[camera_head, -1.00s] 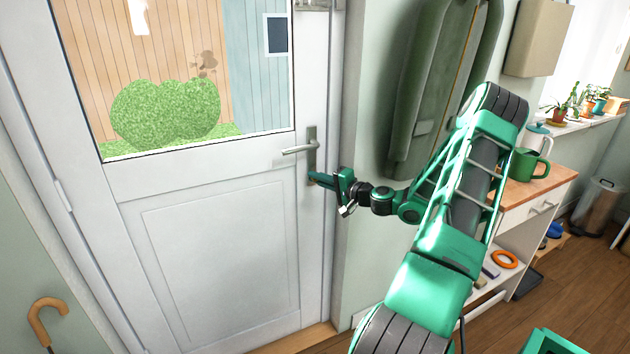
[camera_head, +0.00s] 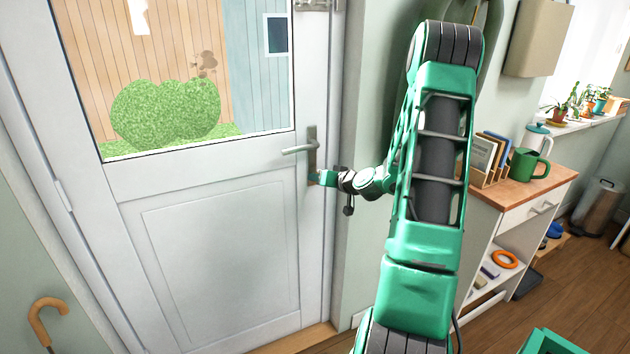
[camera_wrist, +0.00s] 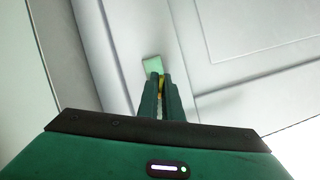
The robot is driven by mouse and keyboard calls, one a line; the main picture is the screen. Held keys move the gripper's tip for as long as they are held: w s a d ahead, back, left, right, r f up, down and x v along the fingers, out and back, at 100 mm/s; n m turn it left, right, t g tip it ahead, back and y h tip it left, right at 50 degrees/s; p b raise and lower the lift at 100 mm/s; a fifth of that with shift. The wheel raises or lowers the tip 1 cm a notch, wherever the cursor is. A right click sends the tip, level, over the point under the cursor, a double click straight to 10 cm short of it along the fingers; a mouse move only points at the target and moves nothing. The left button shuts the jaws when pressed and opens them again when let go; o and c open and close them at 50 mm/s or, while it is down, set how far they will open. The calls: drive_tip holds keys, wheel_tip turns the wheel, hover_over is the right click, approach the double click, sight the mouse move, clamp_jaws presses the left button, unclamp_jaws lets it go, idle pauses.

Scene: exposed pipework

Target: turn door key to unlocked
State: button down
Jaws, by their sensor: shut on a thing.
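The white door (camera_head: 220,230) fills the left of the head view, with a lever handle (camera_head: 298,149) on a tall grey plate (camera_head: 312,135). My gripper (camera_head: 318,178) is at the foot of this plate. In the wrist view its two dark green fingers (camera_wrist: 160,80) are closed together on a small yellowish thing (camera_wrist: 161,84), apparently the key, mostly hidden between them. A small pale green piece (camera_wrist: 152,65) shows just beyond the fingertips against the door; I cannot tell whether it belongs to the lock. The key's angle cannot be read.
A shelf unit (camera_head: 520,190) with a green mug (camera_head: 528,163) and a file rack (camera_head: 488,160) stands right of my arm. An umbrella handle (camera_head: 45,315) is at lower left. The floor (camera_head: 560,290) at right is partly open.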

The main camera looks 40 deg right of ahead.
drive_tip(key=shift+a+f+n+g+h, duration=0.15)
drive_tip(key=shift+n+g+h, duration=0.25)
drive_tip(key=shift+n+h, duration=0.9)
drive_tip(key=shift+n, duration=0.4)
drive_tip(key=c, duration=1.9)
unclamp_jaws()
drive_tip(key=shift+c, duration=0.2)
drive_tip(key=shift+s, duration=0.1)
drive_tip(key=shift+s+r, duration=0.3)
drive_tip(key=shift+s, duration=0.05)
drive_tip(key=v, duration=0.9)
drive_tip(key=shift+s, duration=0.3)
drive_tip(key=shift+a+r, duration=0.1)
drive_tip(key=shift+a, duration=0.1)
